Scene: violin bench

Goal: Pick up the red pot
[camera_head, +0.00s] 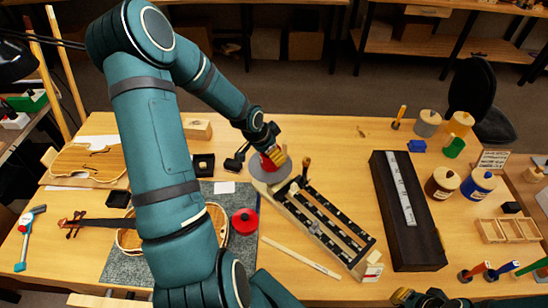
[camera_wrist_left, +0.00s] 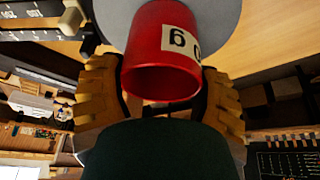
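The red pot (camera_head: 267,163) is at the grey round disc (camera_head: 268,172) near the middle of the bench, partly hidden by my left gripper (camera_head: 275,154). In the left wrist view the red pot (camera_wrist_left: 165,55) is open-topped, with a white label with black print. My left gripper's yellow fingers (camera_wrist_left: 162,85) flank it closely, one on each side. I cannot tell whether they press on it. The pot overlaps the grey disc (camera_wrist_left: 228,22); I cannot tell if it rests on it. My right gripper (camera_head: 425,298) shows only partly at the bottom edge, away from the pot.
A red lid-like disc (camera_head: 245,221) with a dark knob lies on the grey mat (camera_head: 215,262). A slotted fixture (camera_head: 325,222) stands right of the pot, with a dark box (camera_head: 408,240) beyond. Brown (camera_head: 441,185) and blue (camera_head: 476,189) pots stand at the right.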

